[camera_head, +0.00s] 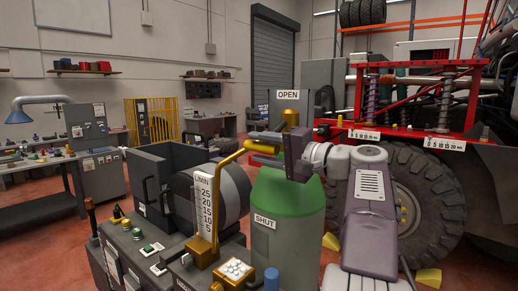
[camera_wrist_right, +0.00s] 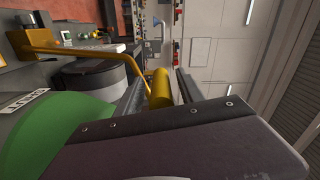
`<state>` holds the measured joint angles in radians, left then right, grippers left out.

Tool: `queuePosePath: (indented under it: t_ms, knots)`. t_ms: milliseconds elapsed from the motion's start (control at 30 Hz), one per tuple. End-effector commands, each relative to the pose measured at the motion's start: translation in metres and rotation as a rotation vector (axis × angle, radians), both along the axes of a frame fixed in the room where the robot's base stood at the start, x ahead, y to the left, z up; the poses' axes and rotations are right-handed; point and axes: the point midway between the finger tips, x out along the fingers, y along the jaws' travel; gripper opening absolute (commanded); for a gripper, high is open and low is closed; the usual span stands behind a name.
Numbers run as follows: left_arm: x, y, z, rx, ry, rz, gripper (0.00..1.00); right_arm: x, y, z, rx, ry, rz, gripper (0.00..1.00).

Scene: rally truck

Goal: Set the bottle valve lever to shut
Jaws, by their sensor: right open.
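My right gripper (camera_head: 268,157) is open at this end. In the right wrist view the yellow cylinder (camera_wrist_right: 160,88) lies between the dark jaws, with no clear grip on it. My left gripper is not in view.
A flow gauge (camera_head: 205,205) with a yellow pipe stands left of the bottle. The console (camera_head: 150,240) carries buttons and a small lever. A big truck tyre (camera_head: 425,195) and red frame stand close on the right. Open floor lies behind on the left.

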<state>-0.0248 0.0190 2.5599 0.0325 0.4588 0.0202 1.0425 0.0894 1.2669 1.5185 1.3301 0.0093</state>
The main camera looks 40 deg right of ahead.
Motion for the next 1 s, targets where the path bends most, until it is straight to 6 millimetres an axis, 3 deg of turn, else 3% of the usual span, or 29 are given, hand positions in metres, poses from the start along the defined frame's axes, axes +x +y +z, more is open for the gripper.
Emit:
queuePosePath:
  t_ms: [233,400,1000]
  knots:
    - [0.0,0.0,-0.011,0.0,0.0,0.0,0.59,-0.05,-0.016,-0.003,-0.001,0.0,-0.007,0.45]
    - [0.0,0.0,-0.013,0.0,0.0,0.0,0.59,-0.073,-0.023,-0.002,-0.001,0.001,-0.003,0.45]
    - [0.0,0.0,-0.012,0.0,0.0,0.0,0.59,-0.077,-0.023,-0.001,0.0,0.001,0.002,0.45]
